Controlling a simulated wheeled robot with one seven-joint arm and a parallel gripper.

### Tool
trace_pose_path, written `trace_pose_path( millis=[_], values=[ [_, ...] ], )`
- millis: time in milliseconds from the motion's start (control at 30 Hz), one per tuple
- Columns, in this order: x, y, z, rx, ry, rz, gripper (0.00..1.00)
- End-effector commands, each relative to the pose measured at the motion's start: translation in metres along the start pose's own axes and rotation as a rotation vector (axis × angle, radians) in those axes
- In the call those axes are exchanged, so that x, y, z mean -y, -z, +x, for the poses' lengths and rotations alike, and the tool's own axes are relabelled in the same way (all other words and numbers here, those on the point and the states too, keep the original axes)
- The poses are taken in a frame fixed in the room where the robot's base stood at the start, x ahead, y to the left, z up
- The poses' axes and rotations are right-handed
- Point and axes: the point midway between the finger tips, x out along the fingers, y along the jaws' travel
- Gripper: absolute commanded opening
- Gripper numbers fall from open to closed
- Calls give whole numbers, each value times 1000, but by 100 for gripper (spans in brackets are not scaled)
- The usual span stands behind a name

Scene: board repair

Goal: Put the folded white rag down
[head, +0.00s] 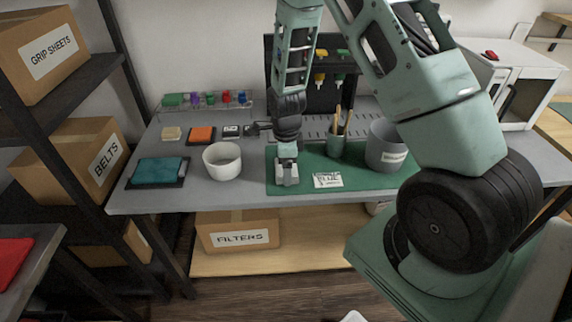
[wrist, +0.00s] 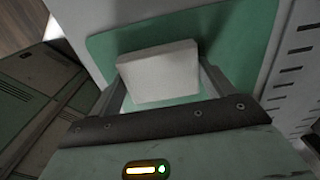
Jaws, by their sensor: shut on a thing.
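The folded white rag (wrist: 158,72) is a pale block between the two fingers of my gripper (wrist: 165,85) in the wrist view. My gripper is shut on it. In the head view my gripper (head: 287,172) points down over the left part of the green mat (head: 358,180) on the grey workbench. The rag is mostly hidden by the gripper there. I cannot tell whether the rag touches the mat.
A white bowl (head: 222,161) stands left of the mat, and a teal cloth on a dark tray (head: 158,171) lies farther left. A white printed card (head: 327,180), a green cup with tools (head: 336,146) and a grey bin (head: 385,147) are to the right. Small items line the back.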

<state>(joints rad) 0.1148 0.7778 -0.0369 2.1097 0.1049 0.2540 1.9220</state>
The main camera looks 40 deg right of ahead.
Motion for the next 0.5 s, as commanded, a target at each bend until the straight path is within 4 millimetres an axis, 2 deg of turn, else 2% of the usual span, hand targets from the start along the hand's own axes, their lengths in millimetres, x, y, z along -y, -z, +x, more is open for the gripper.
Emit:
trace_pose_path(
  millis=[33,67,100,333,500],
  values=[
    [0,0,3,0,0,0,52],
    [0,0,2,0,0,0,89],
    [0,0,2,0,0,0,100],
    [0,0,0,0,0,0,100],
    [1,0,-14,0,4,-1,100]
  ],
)
